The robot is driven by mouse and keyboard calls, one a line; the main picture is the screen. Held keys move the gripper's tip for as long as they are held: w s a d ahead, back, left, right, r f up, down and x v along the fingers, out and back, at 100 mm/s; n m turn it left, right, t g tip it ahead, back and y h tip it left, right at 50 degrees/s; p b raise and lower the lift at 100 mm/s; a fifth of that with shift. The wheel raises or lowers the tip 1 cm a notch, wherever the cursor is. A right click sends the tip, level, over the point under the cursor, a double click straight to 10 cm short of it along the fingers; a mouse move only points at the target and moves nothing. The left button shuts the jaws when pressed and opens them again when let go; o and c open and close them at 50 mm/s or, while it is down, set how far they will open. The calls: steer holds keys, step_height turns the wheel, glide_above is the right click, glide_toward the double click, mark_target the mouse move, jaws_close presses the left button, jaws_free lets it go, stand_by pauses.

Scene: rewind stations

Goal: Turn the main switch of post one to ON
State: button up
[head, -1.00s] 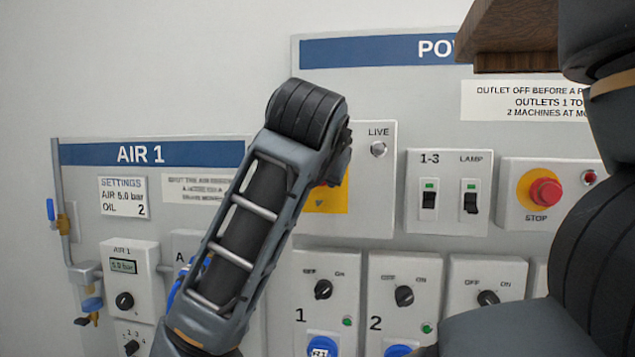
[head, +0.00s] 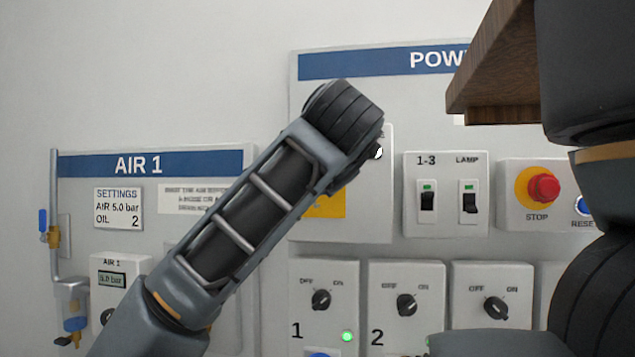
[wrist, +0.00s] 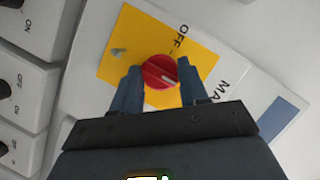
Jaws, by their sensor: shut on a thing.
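The main switch is a red round knob (wrist: 157,66) on a yellow plate (wrist: 122,38) in the wrist view. The word OFF is printed above it, and its white mark points to the right, off the OFF word. My gripper (wrist: 158,78) has one finger on each side of the knob and is shut on it. In the head view my forearm and wrist hide the knob; only a lower part of the yellow plate (head: 326,206) shows. The LIVE lamp (head: 378,153), partly behind my wrist, looks bright white.
Breakers 1-3 and LAMP (head: 446,195) and a red STOP button (head: 543,188) are to the right. Outlet knobs (head: 321,300) sit below, with a bright green lamp (head: 347,336) at outlet 1. The AIR 1 panel (head: 150,165) is left. A wooden shelf (head: 500,70) overhangs upper right.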

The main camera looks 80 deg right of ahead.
stand_by(0.3)
steer(key=o, duration=1.1)
steer(key=shift+c, duration=0.2)
steer(key=shift+a, duration=0.1)
steer(key=b+v, duration=0.6)
steer(key=v, duration=0.1)
steer(key=shift+a, duration=0.3)
steer(key=shift+s, duration=0.1)
